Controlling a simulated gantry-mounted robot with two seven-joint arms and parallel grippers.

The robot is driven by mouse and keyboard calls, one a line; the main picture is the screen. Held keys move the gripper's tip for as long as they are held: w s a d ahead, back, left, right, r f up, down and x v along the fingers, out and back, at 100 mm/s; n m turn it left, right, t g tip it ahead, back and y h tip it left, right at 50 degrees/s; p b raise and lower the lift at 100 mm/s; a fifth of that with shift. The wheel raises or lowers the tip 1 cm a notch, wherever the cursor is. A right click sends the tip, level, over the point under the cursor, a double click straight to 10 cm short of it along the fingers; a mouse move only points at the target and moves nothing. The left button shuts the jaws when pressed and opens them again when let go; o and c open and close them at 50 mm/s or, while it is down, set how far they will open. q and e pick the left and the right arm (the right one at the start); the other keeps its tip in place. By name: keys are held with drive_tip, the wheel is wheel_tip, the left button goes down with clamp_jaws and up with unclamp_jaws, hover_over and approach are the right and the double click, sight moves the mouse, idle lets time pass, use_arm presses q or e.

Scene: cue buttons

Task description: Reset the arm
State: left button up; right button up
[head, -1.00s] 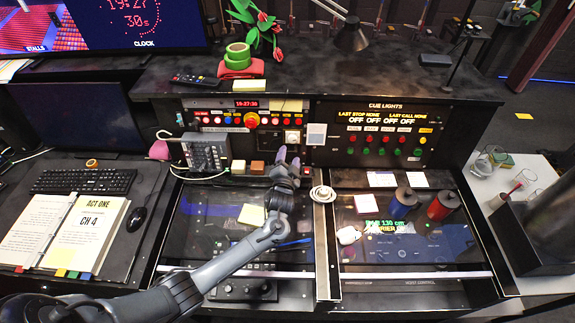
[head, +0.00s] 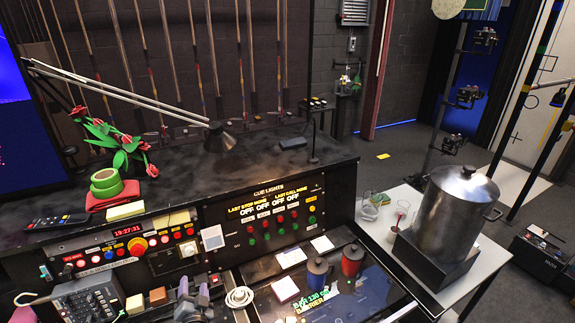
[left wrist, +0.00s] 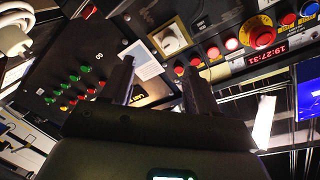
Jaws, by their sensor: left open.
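My left gripper (head: 193,291) is at the bottom of the head view, in front of the cue panel and right of a small brown block (head: 158,296). Its two grey fingers stand apart with nothing seen between them. In the left wrist view the open fingers (left wrist: 160,88) point toward the panel, with a pale card (left wrist: 142,60) and red buttons (left wrist: 196,62) beyond. I cannot tell whether a finger touches the panel. The cue lights panel (head: 275,207) shows rows of red and green buttons and lit OFF signs. My right gripper is not in view.
A white cable coil (head: 240,297) lies right of the gripper. Blue and red cylinders (head: 352,260) stand on the right desk. A mixer box (head: 90,299) is at the left. A large steel pot (head: 459,222) stands on a side table.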

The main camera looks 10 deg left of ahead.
use_arm(q)
drive_tip(key=s+d+f+g+h, duration=0.5)
drive_tip(key=s+d+f+h, duration=0.1)
drive_tip(key=s+d, duration=0.6)
drive_tip(key=s+d+r+g+h, duration=0.1)
drive_tip(key=s+d+r+g, duration=0.15)
drive_tip(key=s, duration=0.85)
drive_tip(key=s+d+r+g+h, duration=0.1)
drive_tip(key=s+d+g+h, duration=0.15)
drive_tip(key=s, duration=0.75)
wheel_tip(320, 180, up, 17)
drive_tip(key=g+p, duration=0.1)
drive_tip(key=p, duration=1.5)
drive_tip(key=shift+s+a+n+y+p, duration=0.35)
drive_tip(key=shift+s+a+n+y, duration=0.05)
drive_tip(key=shift+s+a+y, duration=0.05)
drive_tip(key=shift+f, duration=0.1)
